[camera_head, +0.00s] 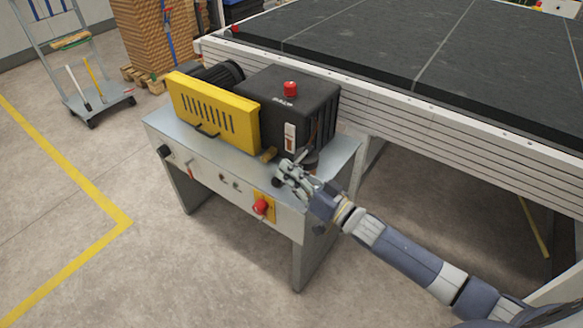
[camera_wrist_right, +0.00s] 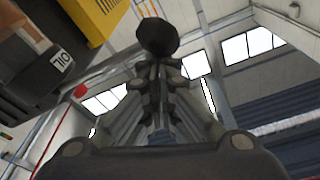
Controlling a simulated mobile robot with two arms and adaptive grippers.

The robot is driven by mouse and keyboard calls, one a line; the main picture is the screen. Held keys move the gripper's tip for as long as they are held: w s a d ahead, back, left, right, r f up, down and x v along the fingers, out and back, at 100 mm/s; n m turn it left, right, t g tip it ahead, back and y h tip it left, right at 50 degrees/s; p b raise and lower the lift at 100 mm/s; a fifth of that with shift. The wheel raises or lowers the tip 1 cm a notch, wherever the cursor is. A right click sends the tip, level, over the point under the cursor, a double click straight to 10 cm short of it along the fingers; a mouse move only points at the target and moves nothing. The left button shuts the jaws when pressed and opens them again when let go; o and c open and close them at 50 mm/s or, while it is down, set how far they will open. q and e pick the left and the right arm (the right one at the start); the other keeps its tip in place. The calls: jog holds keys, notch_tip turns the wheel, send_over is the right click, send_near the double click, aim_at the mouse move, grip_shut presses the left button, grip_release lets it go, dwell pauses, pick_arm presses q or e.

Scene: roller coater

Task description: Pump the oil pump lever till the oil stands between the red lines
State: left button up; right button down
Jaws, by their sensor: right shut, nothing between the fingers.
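The black oil tank (camera_head: 300,97) with a red cap (camera_head: 290,88) stands on the bench. Its small upright sight glass (camera_head: 290,137) shows a reddish-brown fill, but the level against the red lines is too small to read. My right gripper (camera_head: 286,178) is at the bench's front edge, below the sight glass, shut and empty. A dark round knob (camera_wrist_right: 158,37), apparently the lever's end, shows just past the fingertips; I cannot tell whether they touch. My left gripper is out of view.
A yellow slotted guard (camera_head: 215,110) stands left of the tank. A red switch knob (camera_head: 261,207) sits on the bench's front panel below my gripper. A large machine bed (camera_head: 430,60) is behind to the right. Open floor lies in front and left.

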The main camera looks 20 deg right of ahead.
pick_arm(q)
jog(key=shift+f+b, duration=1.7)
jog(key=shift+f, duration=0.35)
pick_arm(e)
jog(key=shift+s+a+f+n+y, duration=0.1)
jog(key=shift+f+n+y, duration=0.15)
jog(key=shift+f+n, duration=0.9)
jog(key=shift+s+a+f+n+y, duration=0.1)
jog(key=shift+f+n+y, duration=0.15)
jog(key=shift+f+n, duration=0.85)
jog(key=shift+f+g, duration=0.15)
jog(key=shift+g, duration=0.15)
notch_tip(320, 180, up, 4)
jog(key=p, duration=0.4)
pick_arm(q)
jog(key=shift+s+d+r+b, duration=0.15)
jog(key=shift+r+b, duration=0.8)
jog(key=shift+b, duration=0.1)
pick_arm(e)
jog(key=v, duration=0.9)
jog(key=shift+d, duration=0.3)
jog(key=shift+w, duration=0.1)
